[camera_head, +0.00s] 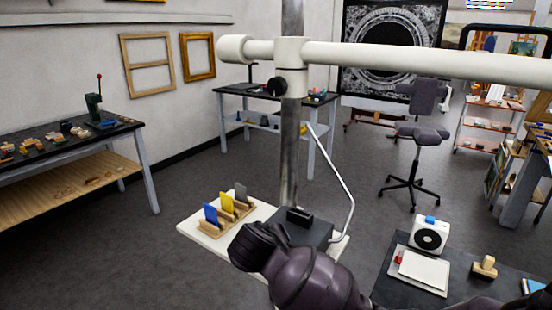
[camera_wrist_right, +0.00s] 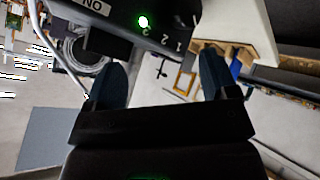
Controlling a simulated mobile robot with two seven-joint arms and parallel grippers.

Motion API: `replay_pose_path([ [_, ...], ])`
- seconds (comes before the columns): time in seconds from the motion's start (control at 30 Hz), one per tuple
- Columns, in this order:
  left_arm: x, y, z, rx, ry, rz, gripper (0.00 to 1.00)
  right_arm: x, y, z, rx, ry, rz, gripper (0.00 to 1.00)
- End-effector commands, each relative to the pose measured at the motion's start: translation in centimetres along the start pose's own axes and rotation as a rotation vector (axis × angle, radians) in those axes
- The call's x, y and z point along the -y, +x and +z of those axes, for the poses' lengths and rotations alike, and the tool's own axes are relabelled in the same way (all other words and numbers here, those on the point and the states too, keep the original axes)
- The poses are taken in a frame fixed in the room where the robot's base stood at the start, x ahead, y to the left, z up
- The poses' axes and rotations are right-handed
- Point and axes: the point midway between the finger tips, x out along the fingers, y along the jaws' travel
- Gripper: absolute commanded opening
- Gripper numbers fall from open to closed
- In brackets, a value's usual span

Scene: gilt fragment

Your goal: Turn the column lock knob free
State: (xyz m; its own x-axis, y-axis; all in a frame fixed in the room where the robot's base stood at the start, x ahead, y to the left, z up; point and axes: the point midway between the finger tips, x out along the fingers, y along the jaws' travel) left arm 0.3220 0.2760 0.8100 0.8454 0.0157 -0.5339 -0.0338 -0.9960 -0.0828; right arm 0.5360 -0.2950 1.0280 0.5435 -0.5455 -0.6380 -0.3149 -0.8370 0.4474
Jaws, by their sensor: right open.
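The column lock knob (camera_head: 278,86) is a small black round knob on the white clamp joint, where the cream crossbar (camera_head: 420,60) meets the upright metal column (camera_head: 290,150). My right arm (camera_head: 310,280) shows low in the head view, below the knob and in front of the column's base; its fingers cannot be made out there. In the right wrist view my right gripper (camera_wrist_right: 162,82) is open with nothing between its fingers. A black box (camera_wrist_right: 105,22) with an "ON" label, numbers and a green light lies beyond the fingers. The knob is not seen there. My left gripper is not in view.
A white base board (camera_head: 190,228) carries a wooden rack (camera_head: 229,210) with coloured cards. A bent white rod (camera_head: 335,170) rises beside the column. A dark table (camera_head: 385,285) at right holds a white device (camera_head: 430,235) and a stamp (camera_head: 484,268). Space around the knob looks clear.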

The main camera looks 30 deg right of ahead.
Motion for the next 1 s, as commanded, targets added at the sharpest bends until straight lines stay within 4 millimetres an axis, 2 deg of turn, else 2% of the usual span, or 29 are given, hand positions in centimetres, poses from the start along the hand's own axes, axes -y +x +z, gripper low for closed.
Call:
replay_pose_path([
  [0.03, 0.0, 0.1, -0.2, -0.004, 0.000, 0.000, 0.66, -0.6, -0.2, -2.7, -0.039, 0.023, 0.044, 0.80],
  [0.27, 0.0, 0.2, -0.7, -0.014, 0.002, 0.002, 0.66, -4.1, -2.1, -13.7, -0.207, 0.178, 0.247, 0.80],
  [0.4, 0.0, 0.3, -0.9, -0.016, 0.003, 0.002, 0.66, -7.1, -4.5, -20.1, -0.317, 0.300, 0.367, 0.80],
  [0.5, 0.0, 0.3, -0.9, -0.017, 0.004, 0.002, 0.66, -9.3, -6.4, -24.0, -0.388, 0.387, 0.442, 0.80],
  [0.6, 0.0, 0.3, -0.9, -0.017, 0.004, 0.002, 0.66, -11.2, -8.3, -26.9, -0.447, 0.460, 0.500, 0.80],
  [0.7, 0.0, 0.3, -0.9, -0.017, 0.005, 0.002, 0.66, -12.7, -9.7, -28.8, -0.487, 0.515, 0.540, 0.80],
  [0.83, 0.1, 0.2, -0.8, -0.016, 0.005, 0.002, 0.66, -13.6, -10.5, -29.9, -0.513, 0.551, 0.566, 0.80],
  [1.0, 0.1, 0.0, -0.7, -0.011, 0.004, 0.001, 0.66, -14.6, -9.9, -30.5, -0.519, 0.559, 0.573, 0.80],
])
